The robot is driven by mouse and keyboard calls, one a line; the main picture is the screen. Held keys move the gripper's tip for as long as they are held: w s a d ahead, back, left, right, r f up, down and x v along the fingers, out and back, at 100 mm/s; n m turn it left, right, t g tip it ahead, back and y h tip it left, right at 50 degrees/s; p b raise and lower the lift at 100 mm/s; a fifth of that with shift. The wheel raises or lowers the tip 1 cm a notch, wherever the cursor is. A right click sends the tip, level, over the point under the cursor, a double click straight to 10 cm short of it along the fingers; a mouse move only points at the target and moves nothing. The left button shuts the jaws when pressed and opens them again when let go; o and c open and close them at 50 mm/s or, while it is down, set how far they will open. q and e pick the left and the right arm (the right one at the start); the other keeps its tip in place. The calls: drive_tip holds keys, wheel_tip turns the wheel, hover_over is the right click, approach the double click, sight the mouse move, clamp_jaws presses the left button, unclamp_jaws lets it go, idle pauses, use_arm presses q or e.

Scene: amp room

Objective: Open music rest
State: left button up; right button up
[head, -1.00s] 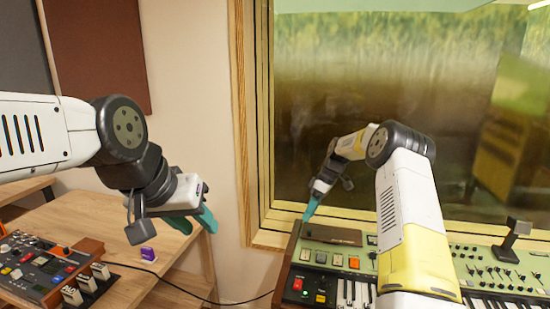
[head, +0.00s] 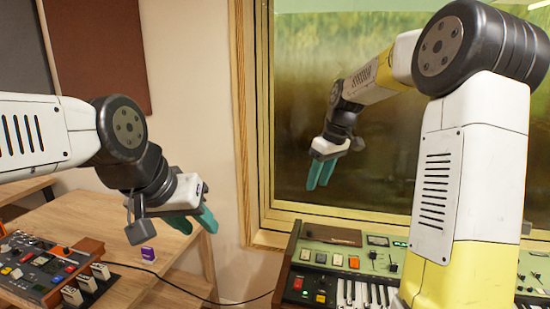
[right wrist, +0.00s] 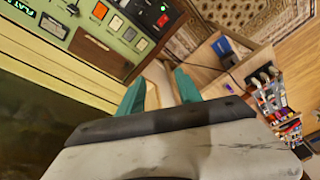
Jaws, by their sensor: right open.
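The green-topped keyboard (head: 300,257) stands below the window at the right. A flat dark brown panel (head: 332,236), which looks like the folded-down music rest, lies along its back left top. In the right wrist view the brown panel (right wrist: 97,54) lies left of and beyond the fingers, flat against the green top. My right gripper (head: 319,184) is open and empty, above and behind the panel, in front of the window, fingers pointing down and touching nothing. My left gripper (head: 197,225) is open and empty over the wooden desk at the left. My right arm hides much of the keyboard's right side.
A wooden desk (head: 95,210) at the left carries a mixer (head: 40,268) and a small purple item (head: 148,255). The wood-framed window (head: 262,150) rises behind the keyboard. A black cable (head: 230,303) runs between desk and keyboard.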

drive_tip(key=s+d+r+m+t, duration=0.15)
drive_tip(key=s+r+m, duration=0.35)
drive_tip(key=s, duration=0.9)
drive_tip(key=s+f+m+t, duration=0.1)
drive_tip(key=s+m+t, duration=0.2)
drive_tip(key=s, duration=1)
drive_tip(key=m+g+h, duration=0.2)
drive_tip(key=m+h, duration=0.1)
drive_tip(key=h, duration=0.1)
hover_over(309, 231)
drive_tip(key=s, duration=0.3)
wheel_tip(309, 231, down, 27)
drive_tip(key=x, duration=0.7)
drive_tip(key=shift+a+f, duration=0.1)
drive_tip(key=shift+a, duration=0.3)
clamp_jaws()
